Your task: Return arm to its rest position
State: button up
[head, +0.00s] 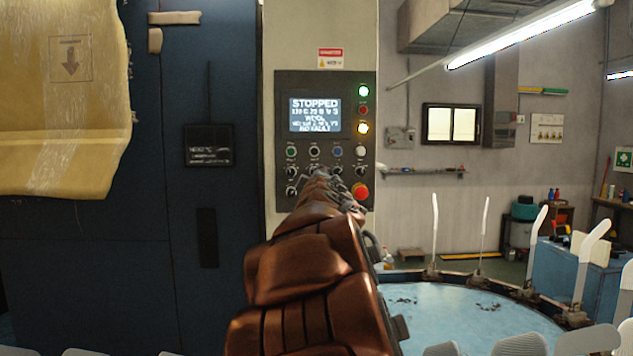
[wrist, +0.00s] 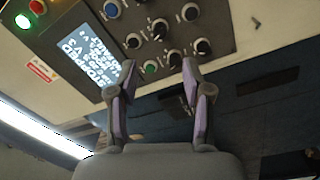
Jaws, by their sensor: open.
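My arm stretches forward in the head view, and my gripper (head: 332,178) is in front of the lower part of a control panel (head: 282,110). The panel's screen (head: 315,115) reads "STOPPED". In the wrist view my gripper (wrist: 158,80) is open, its two fingers apart with nothing held between them. Beyond the fingers are several knobs and a green button (wrist: 151,67). The wrist view is tilted, and I cannot tell how far the fingertips are from the panel. My arm hides part of the panel's lower edge in the head view.
A dark blue cabinet (head: 100,270) stands left of the panel, with a yellow sheet (head: 60,150) hanging on it. More pale boards line the bottom edge.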

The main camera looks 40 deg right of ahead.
jog(key=shift+s+a, duration=0.15)
jog(key=shift+s, duration=0.05)
jog(key=shift+f, duration=0.1)
dwell(0.4)
jog(key=s+a+f+m+g+y, duration=0.25)
jog(key=s+a+f, duration=0.25)
jog(key=f, duration=0.5)
jog(key=s+a+f+m+g+y, duration=0.1)
jog(key=s+a+f+m+g, duration=0.1)
jog(key=s+a+f+g, duration=0.5)
jog(key=s+a+f+m+y, duration=0.2)
jog(key=s+a+f, duration=0.2)
jog(key=f, duration=0.8)
jog(key=s+a+f+g+y, duration=0.2)
jog(key=s+a+f, duration=0.2)
jog(key=s+a, duration=0.2)
jog(key=s+a+f+g+y, duration=0.2)
jog(key=s+a+f, duration=0.1)
jog(key=s+a, duration=0.3)
jog(key=s+a+f+n+g+y, duration=0.1)
jog(key=s+a+f+g+y, duration=0.1)
jog(key=s+a, duration=0.4)
jog(key=s+f+g, duration=0.1)
jog(key=s+f, duration=0.1)
jog(key=s, duration=0.1)
jog(key=shift+s+a+f, duration=0.25)
jog(key=shift+a+f, duration=0.05)
jog(key=shift+f, duration=0.05)
